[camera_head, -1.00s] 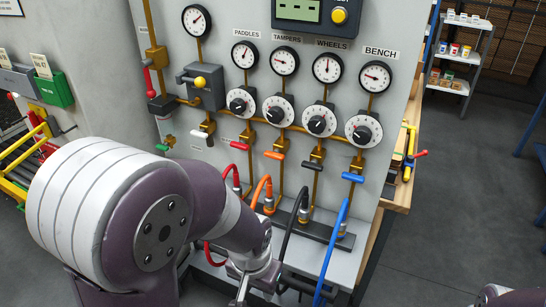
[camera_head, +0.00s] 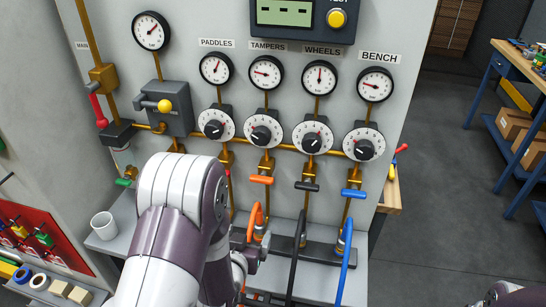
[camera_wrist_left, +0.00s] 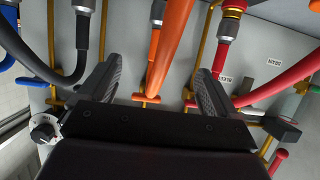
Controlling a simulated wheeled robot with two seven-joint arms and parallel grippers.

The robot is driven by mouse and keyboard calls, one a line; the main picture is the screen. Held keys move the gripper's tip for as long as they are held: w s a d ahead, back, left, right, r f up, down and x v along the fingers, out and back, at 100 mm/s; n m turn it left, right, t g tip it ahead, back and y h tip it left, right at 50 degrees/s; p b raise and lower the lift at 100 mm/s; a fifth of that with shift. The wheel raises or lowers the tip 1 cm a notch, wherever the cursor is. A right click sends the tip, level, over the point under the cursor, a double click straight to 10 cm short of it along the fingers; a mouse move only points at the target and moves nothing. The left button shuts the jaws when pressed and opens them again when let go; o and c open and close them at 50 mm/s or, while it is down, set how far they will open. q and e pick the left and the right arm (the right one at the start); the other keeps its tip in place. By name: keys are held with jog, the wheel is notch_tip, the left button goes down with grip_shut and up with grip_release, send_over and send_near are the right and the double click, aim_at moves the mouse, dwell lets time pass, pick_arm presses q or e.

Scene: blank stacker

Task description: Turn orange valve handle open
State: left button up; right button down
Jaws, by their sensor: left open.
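The orange valve handle (camera_head: 261,180) sits crosswise on the brass pipe under the TAMPERS gauge and dial. In the left wrist view the orange handle (camera_wrist_left: 146,98) shows beyond the gap between my fingers, with the orange hose in front of it. My left gripper (camera_head: 252,246) is low at the panel, below the orange handle and beside the orange hose (camera_head: 259,222). In the left wrist view my left gripper (camera_wrist_left: 157,88) is open, its two dark fingers apart, not closed on the handle. My right gripper is out of view.
A black handle (camera_head: 306,186) and a blue handle (camera_head: 353,193) sit to the right, with black and blue hoses below. A red hose (camera_wrist_left: 200,80) runs near one finger. A white cup (camera_head: 104,226) stands on the ledge at left.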

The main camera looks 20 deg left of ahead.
aim_at(263, 175)
pick_arm(q)
notch_tip(263, 175, up, 7)
jog(key=w+t, duration=0.3)
jog(key=t, duration=0.1)
jog(key=shift+y, duration=0.4)
jog(key=x, duration=0.3)
jog(key=p+x, duration=0.1)
jog(key=x, duration=0.2)
jog(key=p+x, duration=0.1)
jog(key=x, duration=0.3)
jog(key=shift+a+r, duration=0.1)
jog(key=shift+r, duration=0.3)
jog(key=shift+w, duration=0.65)
jog(key=shift+w+a, duration=0.15)
jog(key=shift+w, duration=0.05)
jog(key=c, duration=1)
